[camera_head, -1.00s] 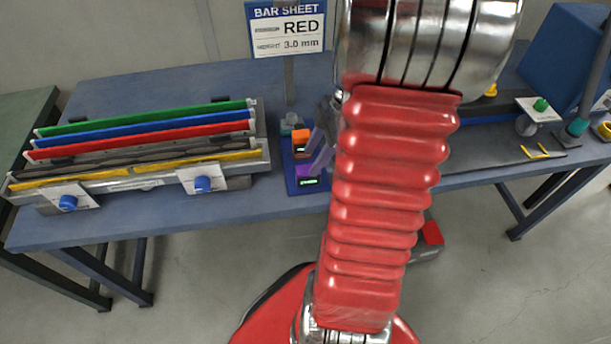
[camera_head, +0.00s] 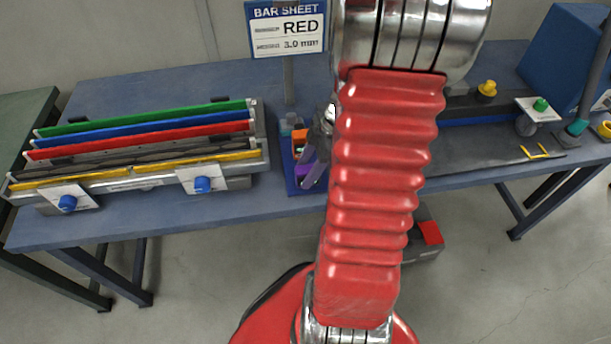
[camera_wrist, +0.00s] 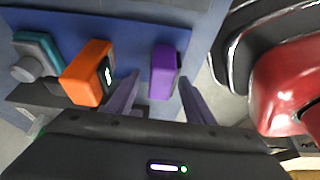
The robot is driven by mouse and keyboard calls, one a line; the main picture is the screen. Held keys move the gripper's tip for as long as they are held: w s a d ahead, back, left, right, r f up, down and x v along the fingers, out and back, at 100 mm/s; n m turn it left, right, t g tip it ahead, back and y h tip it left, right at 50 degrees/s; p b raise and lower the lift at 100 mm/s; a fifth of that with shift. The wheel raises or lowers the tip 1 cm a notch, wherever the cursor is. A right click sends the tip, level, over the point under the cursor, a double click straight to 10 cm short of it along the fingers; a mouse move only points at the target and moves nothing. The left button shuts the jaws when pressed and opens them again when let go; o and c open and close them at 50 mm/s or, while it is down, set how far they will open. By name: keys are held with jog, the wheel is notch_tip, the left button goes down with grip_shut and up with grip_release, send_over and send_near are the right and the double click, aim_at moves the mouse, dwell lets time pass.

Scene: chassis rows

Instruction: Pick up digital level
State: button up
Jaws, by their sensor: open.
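A purple block (camera_wrist: 164,70) and an orange block (camera_wrist: 88,72) with a small lit display sit on a blue mat in the wrist view. In the head view the purple block (camera_head: 302,171) is nearer the table's front edge and the orange block (camera_head: 299,136) is behind it. I cannot tell for certain which is the digital level. My gripper (camera_wrist: 158,79) is open, its two fingers either side of the purple block's near end, with no grip on it. In the head view my gripper (camera_head: 309,174) hides part of both blocks.
A teal and grey item (camera_wrist: 37,58) lies left of the orange block. A rack with coloured bars (camera_head: 140,150) stands on the left of the table. A sign (camera_head: 287,28) is on a post behind. A dark sheet (camera_head: 490,150) lies to the right.

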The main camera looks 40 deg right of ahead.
aim_at(308, 168)
grip_shut()
dwell(0.5)
jog(key=shift+r, duration=0.15)
notch_tip(308, 168, up, 10)
jog(key=shift+f, duration=0.1)
dwell(0.4)
jog(key=shift+s, duration=0.1)
dwell(0.5)
